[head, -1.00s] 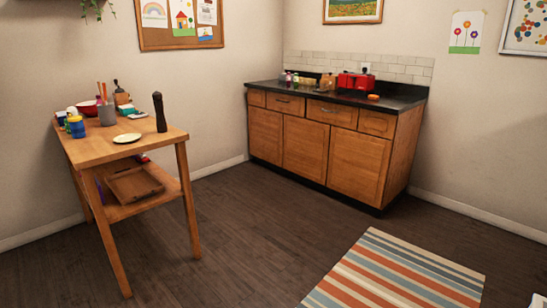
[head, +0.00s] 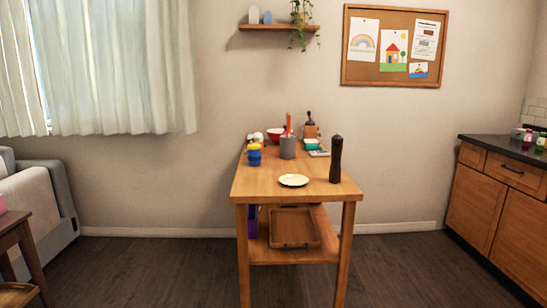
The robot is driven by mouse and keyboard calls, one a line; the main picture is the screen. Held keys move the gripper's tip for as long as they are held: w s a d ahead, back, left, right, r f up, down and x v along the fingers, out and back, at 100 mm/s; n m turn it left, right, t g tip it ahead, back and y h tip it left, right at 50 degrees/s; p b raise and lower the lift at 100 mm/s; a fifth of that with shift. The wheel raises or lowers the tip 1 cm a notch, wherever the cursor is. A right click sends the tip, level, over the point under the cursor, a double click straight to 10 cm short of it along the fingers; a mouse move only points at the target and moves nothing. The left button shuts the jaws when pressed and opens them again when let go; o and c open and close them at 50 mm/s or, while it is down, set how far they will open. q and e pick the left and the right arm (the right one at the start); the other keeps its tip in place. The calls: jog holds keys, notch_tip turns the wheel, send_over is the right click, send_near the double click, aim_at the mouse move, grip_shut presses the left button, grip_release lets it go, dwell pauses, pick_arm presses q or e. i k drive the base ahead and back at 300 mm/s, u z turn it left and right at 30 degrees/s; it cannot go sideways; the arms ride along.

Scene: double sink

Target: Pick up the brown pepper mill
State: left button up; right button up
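The brown pepper mill (head: 336,160) stands upright near the front right corner of the wooden table (head: 265,185). It is tall, slim and dark brown. A small pale plate (head: 293,180) lies to its left, apart from it. Neither of my grippers shows in the head view.
On the table behind the mill are a grey utensil holder (head: 288,147), blue and yellow containers (head: 254,155), a red bowl (head: 275,134) and a coffee grinder (head: 310,126). A wooden tray (head: 294,228) is on the lower shelf. The floor in front is clear. A counter (head: 500,190) stands right.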

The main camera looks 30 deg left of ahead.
aim_at(335, 170)
jog(key=u, duration=0.4)
jog(key=i, duration=0.85)
jog(key=z, duration=0.1)
